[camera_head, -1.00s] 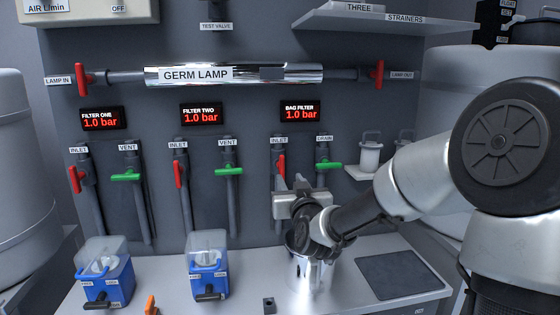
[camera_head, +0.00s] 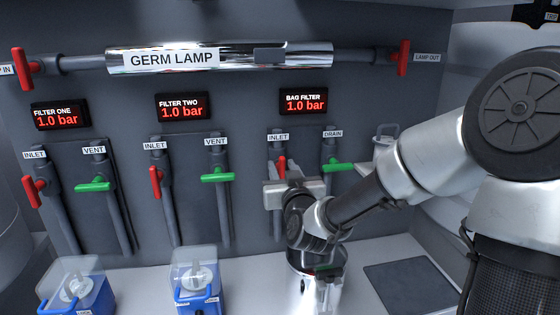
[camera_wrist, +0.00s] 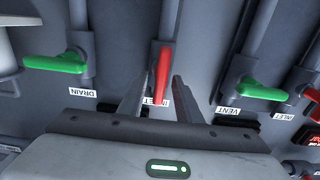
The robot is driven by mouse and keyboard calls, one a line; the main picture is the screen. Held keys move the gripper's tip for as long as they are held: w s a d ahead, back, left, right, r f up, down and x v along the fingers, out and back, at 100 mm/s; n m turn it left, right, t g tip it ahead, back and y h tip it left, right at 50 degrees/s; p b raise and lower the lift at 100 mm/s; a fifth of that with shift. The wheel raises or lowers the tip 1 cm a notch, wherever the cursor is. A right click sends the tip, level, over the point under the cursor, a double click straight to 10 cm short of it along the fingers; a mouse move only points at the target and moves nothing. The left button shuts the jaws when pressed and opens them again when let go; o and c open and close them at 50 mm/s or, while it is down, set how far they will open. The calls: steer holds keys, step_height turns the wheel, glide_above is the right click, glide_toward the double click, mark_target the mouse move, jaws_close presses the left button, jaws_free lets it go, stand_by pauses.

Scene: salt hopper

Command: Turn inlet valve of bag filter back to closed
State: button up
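The bag filter inlet valve has a red handle (camera_head: 282,167) that runs roughly along its vertical pipe, under the INLET label (camera_head: 278,137). The bag filter display (camera_head: 303,101) above it reads 1.0 bar. My gripper (camera_head: 291,183) is in front of this valve and hides its lower part. In the wrist view, which is turned upside down, the red handle (camera_wrist: 162,77) stands between the two fingers of my gripper (camera_wrist: 160,80). The fingers are apart, with a visible gap on each side of the handle.
The green drain handle (camera_head: 338,166) sits crosswise close to the right. The green filter two vent handle (camera_head: 217,177) is to the left. The germ lamp pipe (camera_head: 290,56) runs above. Below, the counter holds two blue-based boxes (camera_head: 195,290) and a dark mat (camera_head: 403,287).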

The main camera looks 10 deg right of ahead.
steer(key=shift+w, duration=0.25)
steer(key=shift+c, duration=0.2)
jaws_close()
